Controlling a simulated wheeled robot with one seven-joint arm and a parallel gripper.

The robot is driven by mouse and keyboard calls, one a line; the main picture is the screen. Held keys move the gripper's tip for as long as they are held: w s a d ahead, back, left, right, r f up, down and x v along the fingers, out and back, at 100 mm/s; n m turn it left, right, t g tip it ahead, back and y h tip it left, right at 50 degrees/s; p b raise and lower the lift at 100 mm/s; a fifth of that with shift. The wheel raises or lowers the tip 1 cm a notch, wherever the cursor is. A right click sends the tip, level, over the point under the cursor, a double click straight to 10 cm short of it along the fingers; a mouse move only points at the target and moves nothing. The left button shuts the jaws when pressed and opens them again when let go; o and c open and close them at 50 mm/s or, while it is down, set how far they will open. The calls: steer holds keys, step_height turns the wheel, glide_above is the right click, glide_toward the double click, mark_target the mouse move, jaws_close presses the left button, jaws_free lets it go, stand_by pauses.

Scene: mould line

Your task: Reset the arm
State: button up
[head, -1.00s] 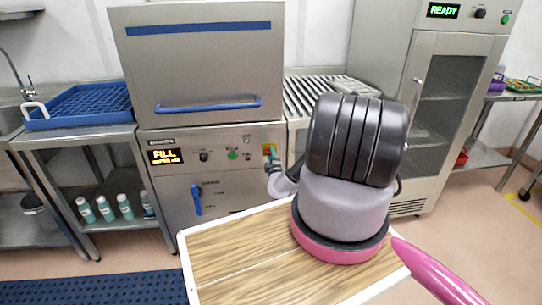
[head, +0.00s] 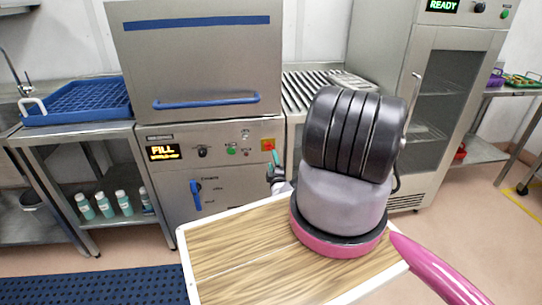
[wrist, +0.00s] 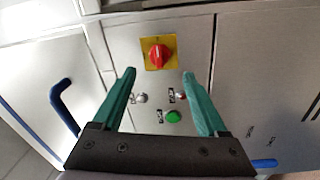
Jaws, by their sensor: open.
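My gripper (head: 275,158) is in front of the control panel of the steel washer (head: 205,180), just below and right of its red-on-yellow rotary switch (head: 268,144). In the wrist view my gripper (wrist: 159,75) has its two teal fingers spread wide with nothing between them. The red switch (wrist: 159,54) stands beyond the fingertips, apart from them. A green button (wrist: 174,116) and small panel knobs show between the fingers. My arm is bent low in front of the panel, and its bulky upper part hides some of the scene.
The washer hood (head: 200,55) has a blue bar handle, and its display (head: 163,151) reads FILL. A roller table (head: 325,90) and a cabinet reading READY (head: 445,9) stand to the right. A blue rack (head: 80,104) sits on the left bench, with several bottles below.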

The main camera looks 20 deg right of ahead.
steer(key=shift+v, duration=1.2)
